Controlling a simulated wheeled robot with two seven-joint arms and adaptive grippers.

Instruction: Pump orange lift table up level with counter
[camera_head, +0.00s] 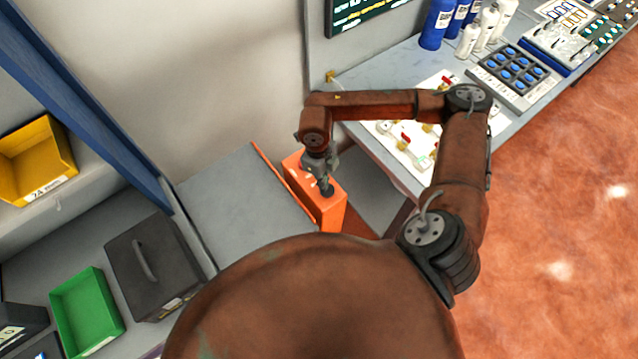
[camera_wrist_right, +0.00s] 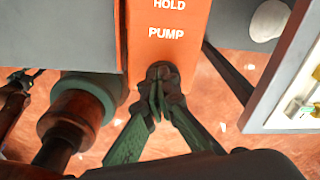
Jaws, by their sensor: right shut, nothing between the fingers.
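The lift table shows in the head view as a flat, bare grey top (camera_head: 240,205) with an orange strip along its right edge. An orange control box (camera_head: 334,216) stands beside it. In the right wrist view the box's orange face (camera_wrist_right: 190,55) reads HOLD and PUMP, with a dark round knob (camera_wrist_right: 160,71) below PUMP. My right gripper (camera_head: 326,191) is shut and empty at the box; its fingertips (camera_wrist_right: 157,100) overlap the knob in the wrist view. I cannot tell whether they touch it. My left gripper is out of view.
The grey counter (camera_head: 355,80) at right holds a white panel with valves, blue and white bottles and a button panel (camera_head: 513,77). At left are a dark case (camera_head: 150,265), a green bin (camera_head: 87,312) and a yellow bin (camera_head: 38,160). Open reddish floor lies right.

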